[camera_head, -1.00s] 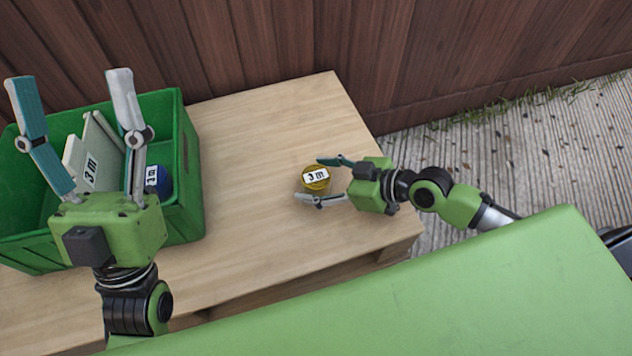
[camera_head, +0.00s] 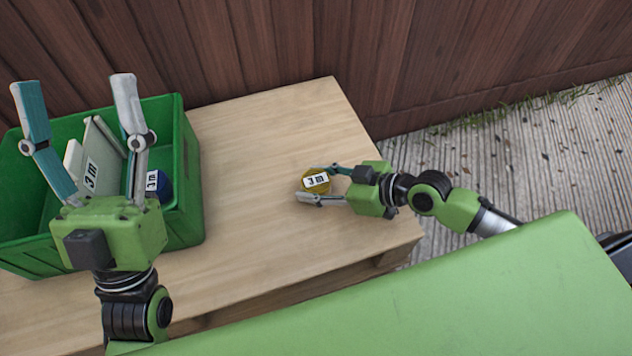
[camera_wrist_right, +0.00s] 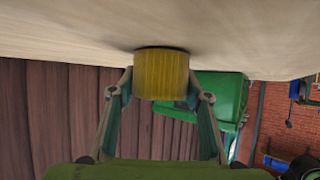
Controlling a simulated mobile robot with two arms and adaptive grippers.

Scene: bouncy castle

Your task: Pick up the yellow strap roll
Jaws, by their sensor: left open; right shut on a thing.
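The yellow strap roll (camera_head: 316,181), with a white "3 m" label, sits on the wooden table near its right end. My right gripper (camera_head: 318,184) reaches in from the right, with one finger on each side of the roll, shut on it. In the right wrist view the yellow roll (camera_wrist_right: 161,75) is between the fingertips and appears still at the table surface. My left gripper (camera_head: 76,90) is open and empty, in front of the green crate in the head view.
The green crate (camera_head: 186,190) on the left of the table (camera_head: 260,150) holds a pale "3 m" item (camera_head: 100,160) and a blue roll (camera_head: 163,186). A brown wooden wall (camera_head: 300,40) stands behind. The table between crate and yellow roll is clear.

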